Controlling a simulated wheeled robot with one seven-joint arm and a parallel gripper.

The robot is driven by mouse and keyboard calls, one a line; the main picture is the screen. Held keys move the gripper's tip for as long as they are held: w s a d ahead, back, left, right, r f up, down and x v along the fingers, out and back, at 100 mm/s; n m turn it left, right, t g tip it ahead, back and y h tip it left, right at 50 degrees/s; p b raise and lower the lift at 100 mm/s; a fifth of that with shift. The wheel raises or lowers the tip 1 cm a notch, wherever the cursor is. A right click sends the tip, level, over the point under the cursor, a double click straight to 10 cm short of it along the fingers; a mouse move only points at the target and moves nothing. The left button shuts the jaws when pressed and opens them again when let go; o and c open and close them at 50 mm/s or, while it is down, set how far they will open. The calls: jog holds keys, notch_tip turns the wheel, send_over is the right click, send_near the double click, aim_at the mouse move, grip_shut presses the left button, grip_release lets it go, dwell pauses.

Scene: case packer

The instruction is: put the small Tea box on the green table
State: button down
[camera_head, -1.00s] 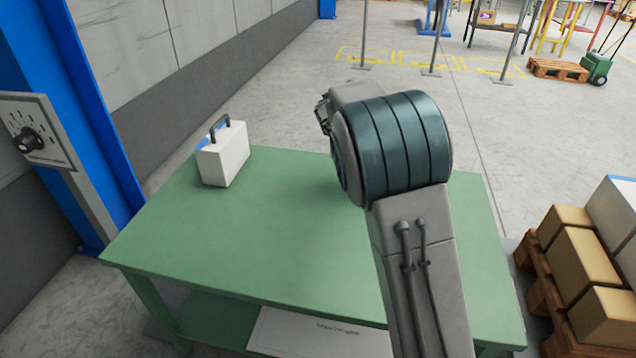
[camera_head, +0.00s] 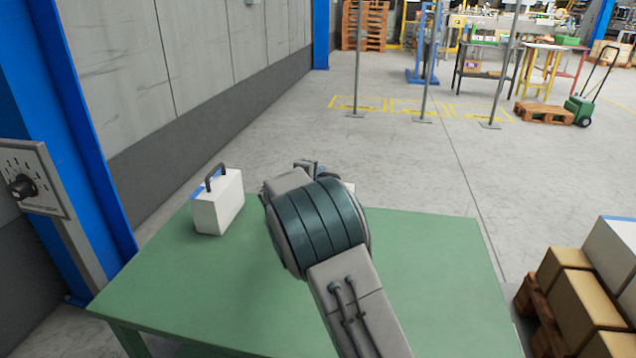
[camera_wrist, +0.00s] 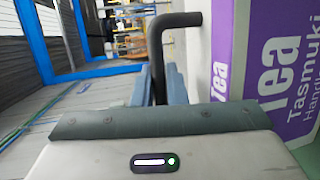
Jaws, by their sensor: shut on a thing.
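The Tea box shows at the right of the wrist view, with a purple printed face (camera_wrist: 270,60), a pale side and a black bar handle (camera_wrist: 156,45). My gripper (camera_wrist: 160,88) is shut on that handle, its blue-grey fingers on either side of it. In the head view my arm hides the gripper and nearly all of the held box; only a small pale bit shows past the arm. The green table (camera_head: 435,270) fills the lower middle of the head view, under my arm. I cannot tell whether the box touches it.
A white case with a dark handle (camera_head: 218,205) stands on the table's far left. A blue post (camera_head: 90,130) with a grey control panel (camera_head: 35,180) is at the left. Cartons (camera_head: 585,310) on a pallet stand to the right. The table's right part is clear.

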jog(key=shift+f, duration=0.9)
jog(key=shift+f+b, duration=0.2)
jog(key=shift+b, duration=0.15)
jog(key=c, duration=1.5)
grip_release()
jog(key=shift+o, duration=0.2)
